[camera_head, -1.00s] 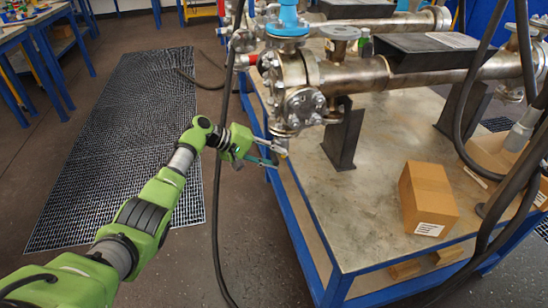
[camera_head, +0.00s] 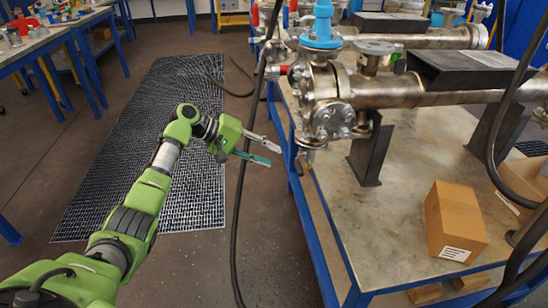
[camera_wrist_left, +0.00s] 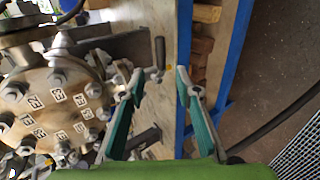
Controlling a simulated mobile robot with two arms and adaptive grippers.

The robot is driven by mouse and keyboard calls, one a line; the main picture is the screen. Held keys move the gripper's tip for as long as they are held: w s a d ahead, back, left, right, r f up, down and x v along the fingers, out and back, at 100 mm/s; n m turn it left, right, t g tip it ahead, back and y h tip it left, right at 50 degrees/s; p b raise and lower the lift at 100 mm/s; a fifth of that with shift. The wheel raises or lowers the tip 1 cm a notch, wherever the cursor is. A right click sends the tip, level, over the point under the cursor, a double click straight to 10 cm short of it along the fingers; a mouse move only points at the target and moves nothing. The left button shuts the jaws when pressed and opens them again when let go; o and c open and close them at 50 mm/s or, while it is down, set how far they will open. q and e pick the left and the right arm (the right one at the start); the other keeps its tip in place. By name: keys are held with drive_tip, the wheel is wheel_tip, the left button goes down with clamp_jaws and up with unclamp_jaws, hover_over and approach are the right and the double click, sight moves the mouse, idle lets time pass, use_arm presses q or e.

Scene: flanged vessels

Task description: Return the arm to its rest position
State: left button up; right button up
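My left arm (camera_head: 145,205) is green and comes in from the lower left in the head view, bent over the floor grating. My left gripper (camera_head: 275,154) is open and empty, its two teal-padded fingers apart and pointing right. It is left of the blue-framed table, in front of a hanging black cable and apart from the flanged vessel (camera_head: 330,119). In the left wrist view, the open fingers (camera_wrist_left: 158,88) show with nothing between them, and the bolted flange (camera_wrist_left: 52,100) is at the left. My right gripper is in neither view.
The table (camera_head: 385,235) carries a cardboard box (camera_head: 455,222) and a dark support (camera_head: 372,152). A black cable (camera_head: 238,200) hangs left of the table. The floor grating (camera_head: 85,190) is clear of objects. Workbenches (camera_head: 60,45) stand at the back left.

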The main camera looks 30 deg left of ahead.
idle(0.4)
